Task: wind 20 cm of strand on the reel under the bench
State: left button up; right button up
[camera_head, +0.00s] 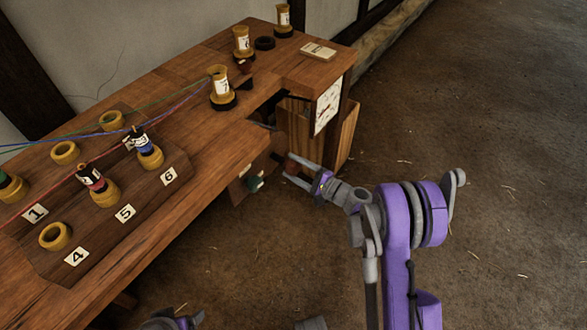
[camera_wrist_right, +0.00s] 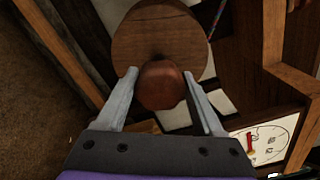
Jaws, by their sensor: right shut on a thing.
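My right gripper (camera_head: 291,168) reaches under the bench's front edge. It is shut on a reddish-brown round knob (camera_wrist_right: 161,86), with one finger on either side of it. Behind the knob, in the right wrist view, is a round wooden disc (camera_wrist_right: 150,30), which appears to be the reel's crank or face. In the head view the reel is mostly hidden by the bench and my gripper. Red, blue and green strands (camera_head: 172,108) run across the bench top from the left. No strand on the reel can be made out. My left gripper's fingers are not seen.
A white dial (camera_head: 328,104) is on the bench's end; it also shows in the wrist view (camera_wrist_right: 272,142). Yellow bobbins (camera_head: 221,88) and a numbered board (camera_head: 150,195) with yellow cups stand on the bench (camera_head: 210,150). The floor at right is clear.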

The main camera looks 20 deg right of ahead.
jog(key=m, duration=0.3)
jog(key=shift+m+b, duration=0.3)
jog(key=shift+b, duration=0.05)
jog(key=shift+m, duration=1.7)
jog(key=shift+r, duration=0.1)
jog(key=o, duration=1.4)
jog(key=shift+c, duration=0.2)
jog(key=shift+d, duration=0.1)
jog(key=p+v, duration=0.1)
jog(key=v, duration=0.9)
jog(key=shift+s+d, duration=0.25)
jog(key=shift+s, duration=0.05)
